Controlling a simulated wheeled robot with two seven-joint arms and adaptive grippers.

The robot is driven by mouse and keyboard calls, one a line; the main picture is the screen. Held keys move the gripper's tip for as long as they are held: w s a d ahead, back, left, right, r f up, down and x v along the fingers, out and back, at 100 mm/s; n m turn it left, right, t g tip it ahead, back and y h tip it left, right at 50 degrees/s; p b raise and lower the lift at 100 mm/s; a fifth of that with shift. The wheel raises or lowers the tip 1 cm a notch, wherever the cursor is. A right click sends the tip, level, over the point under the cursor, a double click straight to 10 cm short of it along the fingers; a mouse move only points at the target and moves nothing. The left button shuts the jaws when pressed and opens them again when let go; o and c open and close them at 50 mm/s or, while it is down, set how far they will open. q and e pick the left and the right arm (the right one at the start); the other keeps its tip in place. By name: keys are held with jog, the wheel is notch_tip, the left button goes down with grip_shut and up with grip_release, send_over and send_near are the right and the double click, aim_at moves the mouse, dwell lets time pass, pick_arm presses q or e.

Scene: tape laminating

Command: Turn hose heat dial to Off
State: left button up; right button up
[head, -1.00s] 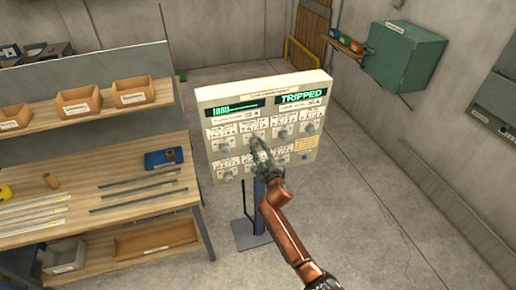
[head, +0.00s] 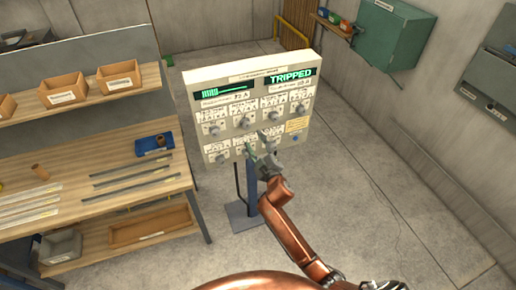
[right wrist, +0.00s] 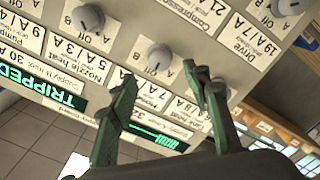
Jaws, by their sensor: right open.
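The grey-white control panel (head: 232,166) shows "TRIPPED" and has two rows of grey dials. My right gripper (head: 258,142) is open in front of the lower row, just below the second dial of the upper row (head: 246,121). In the upside-down right wrist view, that dial (right wrist: 160,57) stands beyond and between my open right fingers (right wrist: 163,100), apart from them. Its label (right wrist: 152,97) is partly readable; its name is hidden. The adjacent dial (right wrist: 88,17) carries a "Nozzle heat" label. Dial pointers are hard to read in the head view. My left gripper is not in view.
A wooden workbench (head: 165,192) with strips, a blue device (head: 152,144) and bins stands left of the panel. A green cabinet (head: 396,35) hangs on the right wall. The floor (head: 365,150) right of the panel is clear.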

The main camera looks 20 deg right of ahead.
jog(key=s, duration=0.4)
dwell(0.4)
